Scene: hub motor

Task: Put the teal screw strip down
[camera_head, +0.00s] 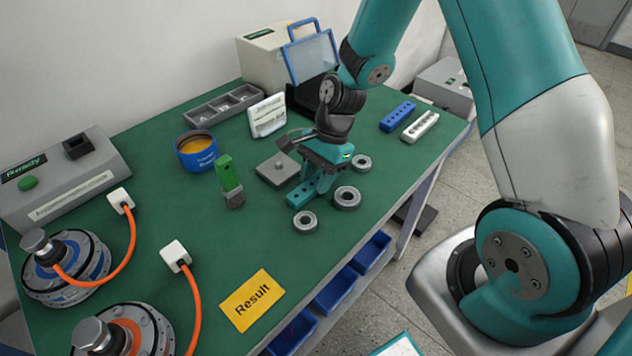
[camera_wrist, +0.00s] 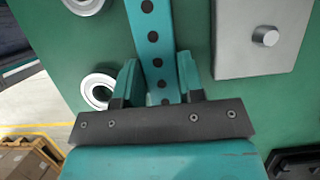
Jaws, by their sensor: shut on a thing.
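The teal screw strip (camera_head: 297,197) is a long bar with a row of dark holes. It sits between the fingers of my gripper (camera_head: 322,186) near the right edge of the green table. In the wrist view the teal screw strip (camera_wrist: 151,30) runs up between the two teal fingers of my gripper (camera_wrist: 158,80). My gripper is shut on it and points down. The fingers hide part of the strip in the camera_head view. I cannot tell whether the strip touches the table.
Metal rings (camera_head: 347,198) lie close around my gripper, with a grey plate with a knob (camera_head: 278,169) to its left. A blue strip (camera_head: 397,116) and a white strip (camera_head: 420,127) lie farther back. A yellow Result card (camera_head: 252,299) is at the front; the table between has free room.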

